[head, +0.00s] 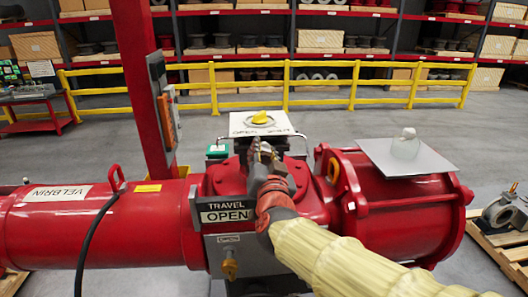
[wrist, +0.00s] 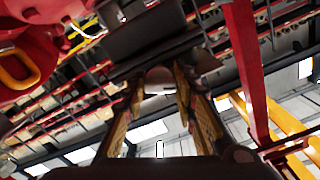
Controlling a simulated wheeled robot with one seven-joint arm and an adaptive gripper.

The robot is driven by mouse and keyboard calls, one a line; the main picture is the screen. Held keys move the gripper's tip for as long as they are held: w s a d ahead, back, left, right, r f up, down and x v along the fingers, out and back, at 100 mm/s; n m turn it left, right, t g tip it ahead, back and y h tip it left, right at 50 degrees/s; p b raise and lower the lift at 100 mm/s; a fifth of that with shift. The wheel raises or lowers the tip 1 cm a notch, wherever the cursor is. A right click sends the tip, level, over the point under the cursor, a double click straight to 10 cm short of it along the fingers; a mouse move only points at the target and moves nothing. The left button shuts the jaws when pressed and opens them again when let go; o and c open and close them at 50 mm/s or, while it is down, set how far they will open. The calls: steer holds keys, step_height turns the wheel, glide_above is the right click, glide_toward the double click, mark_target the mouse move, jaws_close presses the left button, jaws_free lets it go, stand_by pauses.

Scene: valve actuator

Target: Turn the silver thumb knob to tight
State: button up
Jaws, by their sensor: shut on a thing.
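The silver thumb knob (wrist: 158,78) shows in the wrist view as a pale rounded piece between the two fingers, under a dark block. My gripper (wrist: 158,92) is shut on it, one finger on each side. In the head view my gripper (head: 262,150) is at the top middle of the red actuator (head: 212,180), and it hides the knob there. The knob's markings and turn angle cannot be made out.
A white plate (head: 240,130) with a yellow piece (head: 260,117) sits just behind my gripper. A grey plate (head: 385,170) with a translucent jar (head: 406,146) lies to the right. A red post (head: 145,90) stands left. A "TRAVEL OPEN" sign (head: 226,211) faces front.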

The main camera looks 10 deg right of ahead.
steer(key=shift+f+m+b, duration=0.1)
steer(key=shift+m+b, duration=0.2)
steer(key=shift+b, duration=0.15)
steer(key=shift+f+m+b, duration=0.1)
steer(key=shift+m+b, duration=0.8)
steer(key=shift+b, duration=0.2)
steer(key=m+b, duration=0.3)
steer(key=shift+m, duration=0.3)
steer(key=m+b, duration=0.4)
steer(key=m, duration=0.1)
steer(key=shift+m, duration=0.4)
steer(key=shift+m+b, duration=0.3)
steer(key=shift+b, duration=0.05)
steer(key=o, duration=1.2)
steer(key=shift+r, duration=0.2)
steer(key=shift+c, duration=0.2)
